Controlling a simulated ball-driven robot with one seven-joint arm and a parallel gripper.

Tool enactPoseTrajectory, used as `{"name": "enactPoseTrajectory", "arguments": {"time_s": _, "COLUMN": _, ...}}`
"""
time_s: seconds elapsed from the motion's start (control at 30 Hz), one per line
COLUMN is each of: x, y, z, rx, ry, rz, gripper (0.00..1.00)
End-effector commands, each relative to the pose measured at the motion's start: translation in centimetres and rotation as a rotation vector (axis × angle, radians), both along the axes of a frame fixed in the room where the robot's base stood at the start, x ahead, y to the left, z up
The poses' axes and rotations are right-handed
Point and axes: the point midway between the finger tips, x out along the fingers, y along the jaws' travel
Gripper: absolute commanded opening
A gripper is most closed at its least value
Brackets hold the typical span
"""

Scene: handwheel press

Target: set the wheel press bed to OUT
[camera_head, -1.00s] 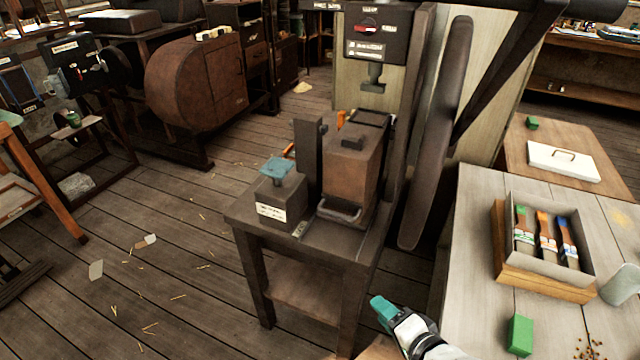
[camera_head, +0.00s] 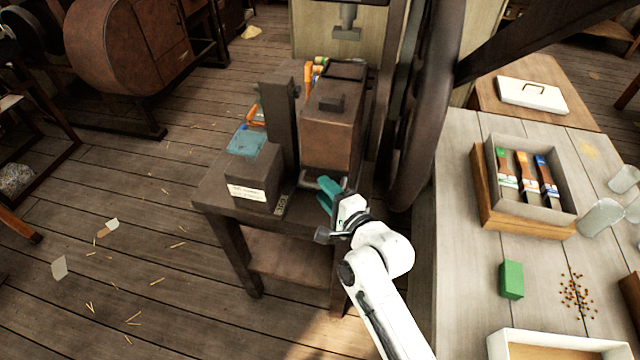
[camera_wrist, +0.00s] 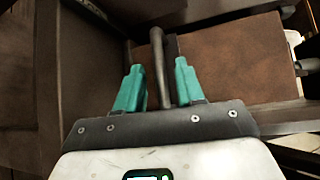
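The wheel press stands at the centre of the head view. Its bed looks like the brown metal block (camera_head: 330,135) on the dark stand, with a bar handle (camera_wrist: 160,65) on its front. The large dark handwheel (camera_head: 425,110) is seen nearly edge-on at the press's right side. My gripper (camera_head: 332,192) is at the front of the block. In the wrist view, its two teal fingers (camera_wrist: 158,85) are spread, with the bar handle between them and gaps on both sides. A small label (camera_head: 280,203) on the stand is too small to read.
A dark box (camera_head: 255,180) with a white label and a blue top piece (camera_head: 247,143) stand left of the block. A workbench (camera_head: 460,270) on the right holds a brush tray (camera_head: 530,208), a green block (camera_head: 511,280) and glass jars.

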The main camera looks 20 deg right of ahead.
Motion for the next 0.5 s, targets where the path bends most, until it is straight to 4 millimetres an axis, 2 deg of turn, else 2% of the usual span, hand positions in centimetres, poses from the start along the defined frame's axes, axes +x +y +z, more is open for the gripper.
{"name": "enactPoseTrajectory", "arguments": {"time_s": 0.03, "x": 0.8, "y": 0.2, "z": -0.1, "rx": 0.0, "ry": 0.0, "rz": 0.001, "gripper": 0.38}}
{"name": "enactPoseTrajectory", "arguments": {"time_s": 0.2, "x": 2.4, "y": 0.4, "z": -0.4, "rx": 0.001, "ry": 0.001, "rz": 0.001, "gripper": 0.38}}
{"name": "enactPoseTrajectory", "arguments": {"time_s": 0.5, "x": 2.9, "y": 0.5, "z": -0.4, "rx": 0.0, "ry": 0.0, "rz": 0.001, "gripper": 0.38}}
